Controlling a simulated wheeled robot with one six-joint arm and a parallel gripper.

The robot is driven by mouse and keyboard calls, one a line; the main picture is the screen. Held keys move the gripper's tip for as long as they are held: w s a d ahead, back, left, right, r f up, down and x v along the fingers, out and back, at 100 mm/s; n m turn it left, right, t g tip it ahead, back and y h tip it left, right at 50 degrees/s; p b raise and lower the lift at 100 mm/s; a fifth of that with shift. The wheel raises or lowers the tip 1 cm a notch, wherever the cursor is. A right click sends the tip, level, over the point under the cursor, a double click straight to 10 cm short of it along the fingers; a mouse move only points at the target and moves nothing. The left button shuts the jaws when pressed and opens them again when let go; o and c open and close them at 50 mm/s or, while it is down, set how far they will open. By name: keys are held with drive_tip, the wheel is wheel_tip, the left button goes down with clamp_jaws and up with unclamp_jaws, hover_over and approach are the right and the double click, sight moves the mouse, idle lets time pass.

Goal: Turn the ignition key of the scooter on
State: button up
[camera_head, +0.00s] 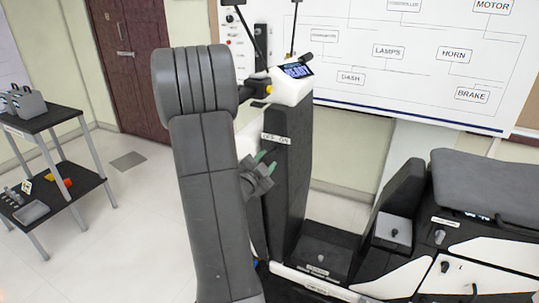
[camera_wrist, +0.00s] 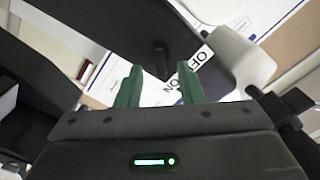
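The scooter rig has an upright dark front panel (camera_head: 290,170) with a white top and a lit dash display (camera_head: 298,70). A white OFF/ON label (camera_head: 275,138) is on this panel; it also shows in the wrist view (camera_wrist: 204,54), tilted. A small dark upright piece (camera_wrist: 160,60), apparently the ignition key, sticks out from the dark panel beside the label. My gripper (camera_head: 266,161) is beside the panel, just below the label. In the wrist view my green fingertips (camera_wrist: 158,84) are apart, with the key just beyond the gap between them. In the head view I cannot make out the key.
The scooter's seat (camera_head: 490,185) and white side panels with several small knobs stand to the right. A dark two-shelf cart (camera_head: 50,118) with small items is at the left. A whiteboard wiring diagram (camera_head: 420,60) is behind. Floor is clear between cart and rig.

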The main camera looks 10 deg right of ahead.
sight(274, 153)
drive_tip(key=shift+x, duration=1.45)
drive_tip(key=shift+c, duration=0.4)
clamp_jaws()
drive_tip(key=shift+f, duration=0.15)
drive_tip(key=m+b, duration=0.1)
drive_tip(key=b, duration=0.1)
drive_tip(key=shift+f+b, duration=0.15)
drive_tip(key=shift+b, duration=0.15)
drive_tip(key=m+b, duration=0.1)
drive_tip(key=b, duration=0.1)
drive_tip(key=shift+m+b, duration=0.4)
drive_tip(key=shift+r, duration=0.25)
